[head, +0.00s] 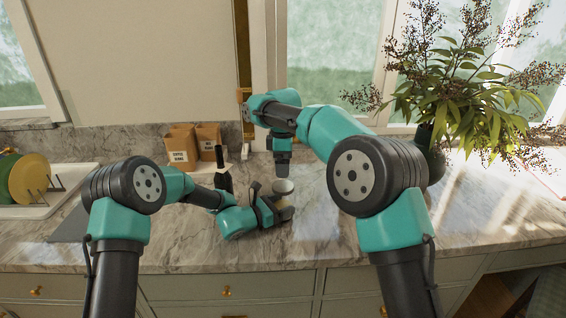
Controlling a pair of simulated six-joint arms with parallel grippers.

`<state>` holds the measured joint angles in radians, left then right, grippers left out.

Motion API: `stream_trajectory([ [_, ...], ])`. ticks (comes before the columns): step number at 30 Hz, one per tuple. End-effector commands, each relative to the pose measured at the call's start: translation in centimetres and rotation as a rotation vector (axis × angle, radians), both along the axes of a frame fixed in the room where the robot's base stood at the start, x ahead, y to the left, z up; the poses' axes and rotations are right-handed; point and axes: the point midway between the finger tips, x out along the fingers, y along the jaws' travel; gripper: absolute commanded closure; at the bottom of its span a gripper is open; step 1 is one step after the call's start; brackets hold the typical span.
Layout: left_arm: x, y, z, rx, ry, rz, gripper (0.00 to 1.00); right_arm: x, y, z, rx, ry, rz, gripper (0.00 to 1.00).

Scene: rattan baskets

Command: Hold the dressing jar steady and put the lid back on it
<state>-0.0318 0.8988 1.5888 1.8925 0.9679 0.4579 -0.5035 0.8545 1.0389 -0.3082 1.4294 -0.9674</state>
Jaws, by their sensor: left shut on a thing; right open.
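The dressing jar (286,208) stands on the marble counter in the head view, small and partly hidden by my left gripper. A pale, silvery round disc (283,187) shows at its top. It looks like the lid, but I cannot tell whether it is seated. My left gripper (276,208) is shut on the jar from the left. My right gripper (283,172) points down just above and behind the disc. It is open, its fingertips are hard to make out, and no thing shows in it.
A dark bottle (220,170) stands left of the jar, near brown coffee and tea boxes (183,148) at the wall. A dark vase (432,157) with a leafy plant is at the right. A plate rack (38,185) is far left. The counter (325,235) front is clear.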

Motion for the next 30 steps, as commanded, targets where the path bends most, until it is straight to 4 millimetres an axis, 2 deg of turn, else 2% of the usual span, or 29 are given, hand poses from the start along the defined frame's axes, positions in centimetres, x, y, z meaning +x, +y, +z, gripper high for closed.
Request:
stream_trajectory([
  [6, 0.0, 0.0, 0.0, 0.000, 0.000, 0.000, 0.92, 0.0, 0.0, 0.1, 0.000, 0.000, 0.088, 0.04],
  [19, 0.0, 0.0, 0.0, 0.000, 0.000, 0.000, 0.92, 0.0, 0.0, -0.3, -0.001, 0.001, 0.089, 0.04],
  [23, 0.0, 0.0, 0.0, 0.000, 0.000, 0.000, 0.92, 0.0, 0.0, -1.4, -0.001, 0.002, 0.089, 0.04],
  [30, 0.0, 0.0, 0.0, 0.000, 0.000, 0.000, 0.92, 0.0, 0.0, -4.6, -0.001, 0.002, 0.088, 0.04],
])
